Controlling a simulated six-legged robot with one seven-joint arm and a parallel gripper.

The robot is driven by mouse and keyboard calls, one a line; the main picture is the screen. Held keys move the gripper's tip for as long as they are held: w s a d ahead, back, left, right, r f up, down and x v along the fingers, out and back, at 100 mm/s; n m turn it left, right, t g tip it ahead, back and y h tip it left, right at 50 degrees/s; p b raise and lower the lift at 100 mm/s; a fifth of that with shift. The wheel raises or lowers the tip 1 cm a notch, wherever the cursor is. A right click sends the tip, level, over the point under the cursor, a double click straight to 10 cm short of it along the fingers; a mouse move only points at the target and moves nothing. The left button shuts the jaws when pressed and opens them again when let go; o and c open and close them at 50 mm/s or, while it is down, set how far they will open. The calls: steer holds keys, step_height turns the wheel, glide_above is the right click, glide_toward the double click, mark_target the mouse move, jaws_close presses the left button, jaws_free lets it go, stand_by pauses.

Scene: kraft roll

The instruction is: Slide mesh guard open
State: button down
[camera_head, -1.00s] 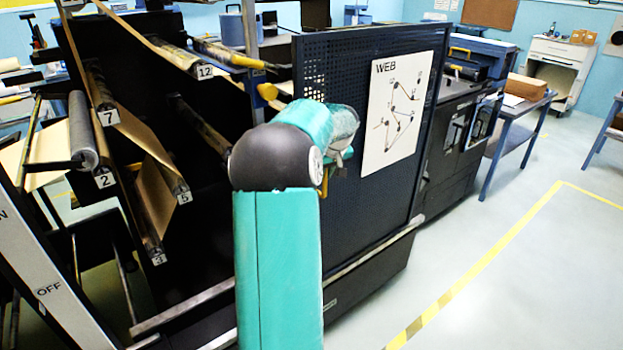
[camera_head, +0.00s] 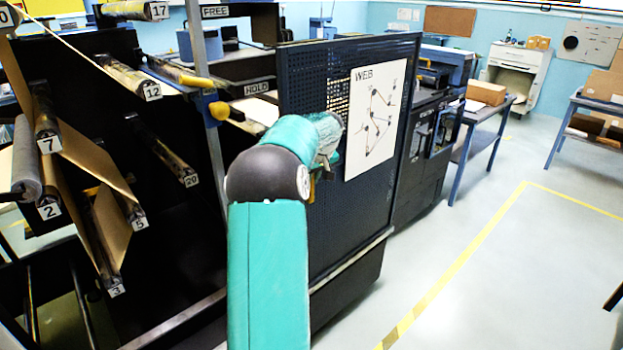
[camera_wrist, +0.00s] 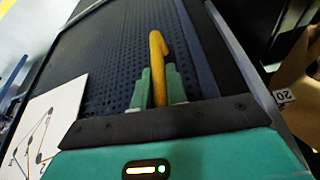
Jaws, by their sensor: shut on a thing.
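The mesh guard (camera_head: 345,225) is a dark blue perforated panel on the front of the machine. It carries a white board marked WEB (camera_head: 373,120). My gripper (camera_head: 326,165) is at the guard's left part in the head view, where my arm hides most of the jaws. In the wrist view my gripper (camera_wrist: 160,88) has its two teal fingers closed around a yellow handle (camera_wrist: 158,60) beside the guard's framed edge. The mesh (camera_wrist: 115,50) fills the space behind the fingers. The machine bay left of the guard is open to view.
Numbered rollers, such as roller 12 (camera_head: 130,78), and brown paper web (camera_head: 105,225) are exposed at left. A grey upright post (camera_head: 205,90) stands left of the guard. A blue-legged table (camera_head: 480,130) stands beyond the machine. The floor right of the yellow line (camera_head: 440,285) is mostly clear.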

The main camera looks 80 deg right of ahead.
steer(key=c, duration=1.4)
jaws_free()
steer(key=shift+a+r, duration=0.1)
steer(key=shift+r, duration=0.05)
steer(key=v, duration=1.3)
steer(key=shift+r, duration=0.3)
